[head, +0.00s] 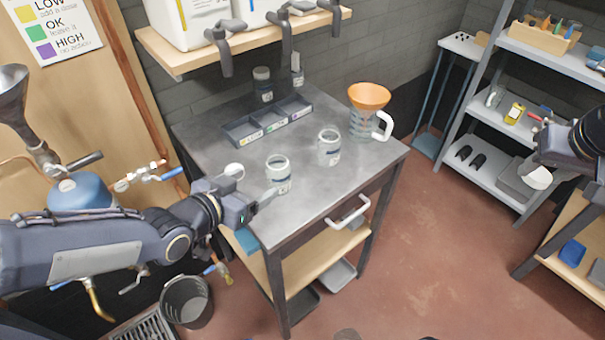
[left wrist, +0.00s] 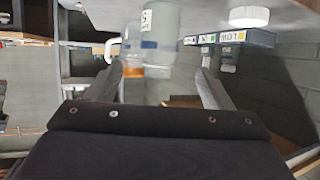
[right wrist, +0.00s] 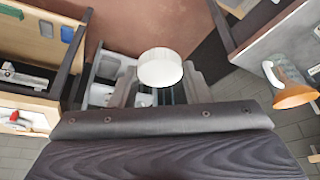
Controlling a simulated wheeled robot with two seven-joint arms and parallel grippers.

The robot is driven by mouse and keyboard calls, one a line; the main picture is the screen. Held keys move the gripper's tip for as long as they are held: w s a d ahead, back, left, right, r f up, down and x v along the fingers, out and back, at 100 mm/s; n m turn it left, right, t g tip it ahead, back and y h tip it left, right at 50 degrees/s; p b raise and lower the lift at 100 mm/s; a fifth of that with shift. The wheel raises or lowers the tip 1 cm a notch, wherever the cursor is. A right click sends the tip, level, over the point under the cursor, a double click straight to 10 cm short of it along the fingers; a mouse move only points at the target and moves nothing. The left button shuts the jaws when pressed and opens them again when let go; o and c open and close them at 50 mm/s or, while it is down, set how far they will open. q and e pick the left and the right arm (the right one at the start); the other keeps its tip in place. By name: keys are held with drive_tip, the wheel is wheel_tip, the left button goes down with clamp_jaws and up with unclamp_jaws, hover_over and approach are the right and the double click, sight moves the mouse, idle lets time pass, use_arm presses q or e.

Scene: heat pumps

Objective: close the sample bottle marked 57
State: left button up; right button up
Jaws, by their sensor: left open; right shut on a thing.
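Two clear sample bottles without caps stand upright on the grey table: a nearer one (head: 278,176) and a farther one (head: 329,149). Their label numbers are too small to read, so I cannot tell which is 57. My left gripper (head: 264,199) is open, its fingers pointing at the nearer bottle; in the left wrist view a bottle (left wrist: 160,22) shows beyond the fingertips. My right gripper (right wrist: 161,82) is shut on a white cap (right wrist: 160,68), held away from the table at the right. Another white cap (head: 234,170) lies on the table's left side.
A compartment tray (head: 247,139) with coloured labels sits at the table's back. A jug with an orange funnel (head: 369,97) stands at the back right. Two more containers (head: 262,84) stand behind the tray, under a shelf (head: 180,62). Open floor lies right of the table.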

sight(270, 175)
use_arm(q)
drive_tip(key=x, duration=0.6)
drive_tip(key=shift+w+d+f, duration=0.1)
drive_tip(key=shift+w+f, duration=0.05)
use_arm(e)
drive_tip(key=shift+f, duration=0.15)
use_arm(q)
drive_tip(key=shift+w+d, duration=0.15)
drive_tip(key=shift+d, duration=0.05)
drive_tip(key=x, duration=0.4)
drive_tip(key=shift+w+d+f+p, duration=0.15)
drive_tip(key=shift+w+d+p, duration=0.1)
drive_tip(key=shift+p, duration=0.15)
use_arm(e)
drive_tip(key=shift+r, duration=0.5)
use_arm(q)
drive_tip(key=shift+c, duration=0.4)
drive_tip(key=c, duration=1.1)
drive_tip(key=shift+o, duration=0.2)
drive_tip(key=shift+r, duration=0.25)
